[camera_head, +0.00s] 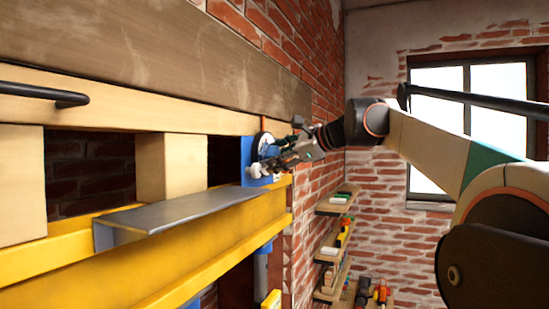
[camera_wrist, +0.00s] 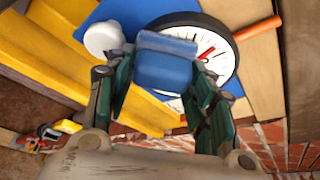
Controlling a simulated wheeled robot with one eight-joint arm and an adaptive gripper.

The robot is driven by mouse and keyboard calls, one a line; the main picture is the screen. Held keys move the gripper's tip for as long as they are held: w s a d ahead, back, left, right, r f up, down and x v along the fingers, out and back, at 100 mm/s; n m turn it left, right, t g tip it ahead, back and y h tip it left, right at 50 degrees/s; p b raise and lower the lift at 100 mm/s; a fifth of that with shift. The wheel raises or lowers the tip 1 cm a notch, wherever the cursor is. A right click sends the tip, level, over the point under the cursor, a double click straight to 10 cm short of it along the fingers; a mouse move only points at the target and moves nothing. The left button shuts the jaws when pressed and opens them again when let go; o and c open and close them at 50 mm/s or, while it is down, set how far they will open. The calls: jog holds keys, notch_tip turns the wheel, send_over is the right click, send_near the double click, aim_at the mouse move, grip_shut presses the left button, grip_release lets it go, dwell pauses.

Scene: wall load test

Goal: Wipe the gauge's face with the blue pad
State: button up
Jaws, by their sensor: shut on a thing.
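My gripper (camera_wrist: 160,88) is shut on the blue pad (camera_wrist: 163,70), which sits between its two green-sided fingers. The gauge (camera_wrist: 222,62) has a white face, a dark rim and a red needle. It is mounted on a blue board (camera_wrist: 93,17). In the wrist view the pad overlaps the left and middle of the face and hides part of it; I cannot tell whether it touches. In the head view my gripper (camera_head: 272,160) is right at the gauge (camera_head: 263,142), largely covering it, at the wall's far end.
A white knob (camera_wrist: 103,38) is left of the gauge, and an orange rod (camera_wrist: 257,28) is at its right. A yellow beam (camera_head: 190,262) and a grey metal ledge (camera_head: 180,208) run along the wall. Shelves with small items (camera_head: 335,208) stand beyond, below my arm.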

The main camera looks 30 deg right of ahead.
jog(key=shift+s+d, duration=0.85)
jog(key=shift+s, duration=0.25)
jog(key=shift+s+d, duration=0.8)
jog(key=shift+s, duration=0.25)
jog(key=shift+s+d, duration=0.95)
jog(key=shift+s, duration=0.25)
